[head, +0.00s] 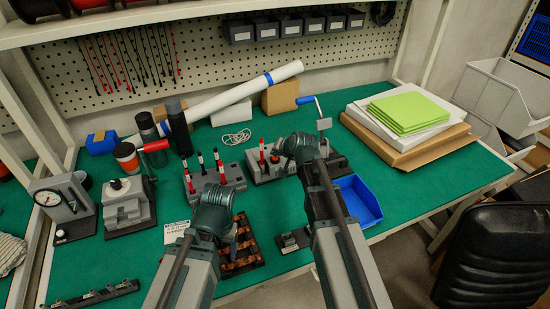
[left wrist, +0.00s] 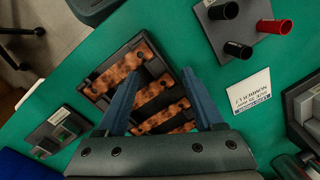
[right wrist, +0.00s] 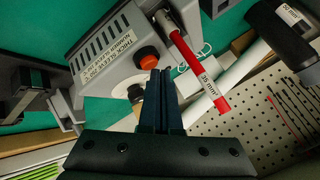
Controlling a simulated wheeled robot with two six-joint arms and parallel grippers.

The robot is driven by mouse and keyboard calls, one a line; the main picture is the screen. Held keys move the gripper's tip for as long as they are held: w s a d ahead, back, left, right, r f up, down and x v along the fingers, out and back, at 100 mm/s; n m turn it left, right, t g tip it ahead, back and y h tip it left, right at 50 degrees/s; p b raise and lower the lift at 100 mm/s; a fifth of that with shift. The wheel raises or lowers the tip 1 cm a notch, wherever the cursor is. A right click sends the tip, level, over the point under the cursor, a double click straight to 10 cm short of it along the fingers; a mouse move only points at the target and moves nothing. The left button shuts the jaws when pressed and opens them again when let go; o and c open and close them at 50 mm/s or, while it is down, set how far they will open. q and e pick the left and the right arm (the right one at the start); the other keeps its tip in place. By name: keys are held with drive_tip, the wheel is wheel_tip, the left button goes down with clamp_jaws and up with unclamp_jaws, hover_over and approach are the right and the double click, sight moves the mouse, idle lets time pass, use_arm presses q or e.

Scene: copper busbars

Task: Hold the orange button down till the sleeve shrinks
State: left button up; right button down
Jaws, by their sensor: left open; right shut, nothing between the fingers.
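The orange button (right wrist: 149,58) sits on a grey unit (right wrist: 115,50) with a thick-sleeve label, seen in the right wrist view. My right gripper (right wrist: 163,74) is shut and empty, its tips right at the button's edge; I cannot tell if they press it. A red sleeve (right wrist: 195,68) with a white size label sticks out beside the button. In the head view my right wrist partly covers the grey unit (head: 262,170). My left gripper (left wrist: 160,72) is open above a black tray (left wrist: 100,83) of copper busbars (left wrist: 157,92), holding nothing.
A stand with black and red sleeves (head: 205,180) is left of the unit. A blue bin (head: 358,200) is to its right. A gauge press (head: 62,205) and a grey machine (head: 125,205) stand at the left.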

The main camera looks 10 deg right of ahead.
use_arm(q)
drive_tip(key=shift+s+f+b, duration=0.15)
drive_tip(key=shift+f+b, duration=0.25)
drive_tip(key=shift+b, duration=0.05)
use_arm(e)
drive_tip(key=shift+s+f, duration=0.1)
drive_tip(key=shift+f, duration=0.25)
use_arm(q)
drive_tip(key=shift+f, duration=0.1)
use_arm(e)
drive_tip(key=shift+f, duration=0.15)
drive_tip(key=shift+r, duration=0.2)
idle(5.7)
use_arm(q)
drive_tip(key=shift+r+p, duration=1)
use_arm(e)
drive_tip(key=shift+r, duration=0.85)
use_arm(q)
drive_tip(key=shift+r, duration=0.1)
